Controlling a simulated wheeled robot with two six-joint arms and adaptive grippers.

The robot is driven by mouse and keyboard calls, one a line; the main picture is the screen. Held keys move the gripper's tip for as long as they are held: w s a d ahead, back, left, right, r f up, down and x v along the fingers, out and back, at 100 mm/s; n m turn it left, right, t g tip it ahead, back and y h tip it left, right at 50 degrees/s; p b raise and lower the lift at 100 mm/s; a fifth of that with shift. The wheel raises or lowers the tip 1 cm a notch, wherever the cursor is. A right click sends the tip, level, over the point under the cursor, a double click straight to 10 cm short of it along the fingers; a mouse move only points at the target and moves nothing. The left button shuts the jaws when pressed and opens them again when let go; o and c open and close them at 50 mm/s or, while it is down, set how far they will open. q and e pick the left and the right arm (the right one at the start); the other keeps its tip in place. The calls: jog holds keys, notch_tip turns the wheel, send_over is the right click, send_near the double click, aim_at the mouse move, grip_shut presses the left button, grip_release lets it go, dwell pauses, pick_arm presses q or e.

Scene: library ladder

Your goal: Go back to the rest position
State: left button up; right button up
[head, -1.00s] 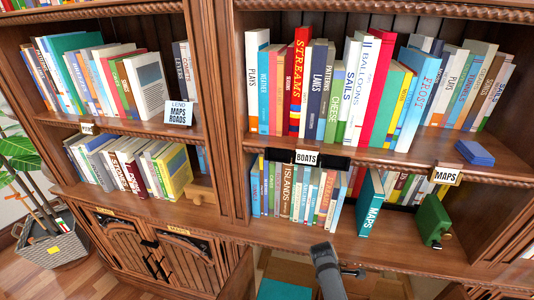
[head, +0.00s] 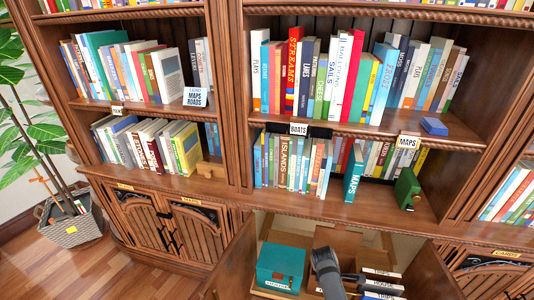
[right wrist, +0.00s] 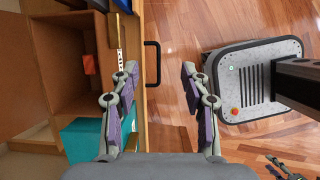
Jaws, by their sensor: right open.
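My right gripper (right wrist: 159,70) is open with nothing between its fingers in the right wrist view. A black bar handle (right wrist: 153,64) on a wooden drawer front lies beyond the fingertips, apart from them as far as I can tell. In the head view a dark grey part of my arm (head: 326,270) rises at the bottom centre, over the open lower compartment; its fingers cannot be made out there. My left gripper does not show in the head view.
A teal box (head: 281,268) sits in the open compartment, with labelled items (head: 381,283) to its right. Open cabinet doors (head: 234,262) flank it. The bookcase stands ahead, with a teal MAPS book (head: 353,175) and green object (head: 406,188) on its ledge. A basket plant (head: 70,226) stands left.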

jog(key=s+f+m+y+b, duration=0.1)
jog(key=s+f+m, duration=0.1)
jog(key=s+f, duration=0.45)
jog(key=s+f+m+y+b, duration=0.1)
jog(key=s+f+m+b, duration=0.2)
jog(key=f, duration=0.7)
jog(key=s+f+m, duration=0.2)
jog(key=s+f, duration=0.4)
jog(key=f, duration=0.2)
pick_arm(q)
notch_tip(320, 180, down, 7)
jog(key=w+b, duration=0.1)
jog(key=b, duration=0.1)
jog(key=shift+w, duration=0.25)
pick_arm(e)
jog(key=s+d+f+m, duration=0.1)
jog(key=s+f+m, duration=0.1)
jog(key=s, duration=0.4)
jog(key=s+d+f+m+t+y, duration=0.1)
jog(key=s+f+m, duration=0.2)
jog(key=s, duration=0.3)
jog(key=s+d+f+m+t, duration=0.1)
jog(key=s+d+f+m, duration=0.1)
jog(key=s+f, duration=0.2)
jog(key=shift+s+m, duration=0.4)
jog(key=shift+s, duration=0.75)
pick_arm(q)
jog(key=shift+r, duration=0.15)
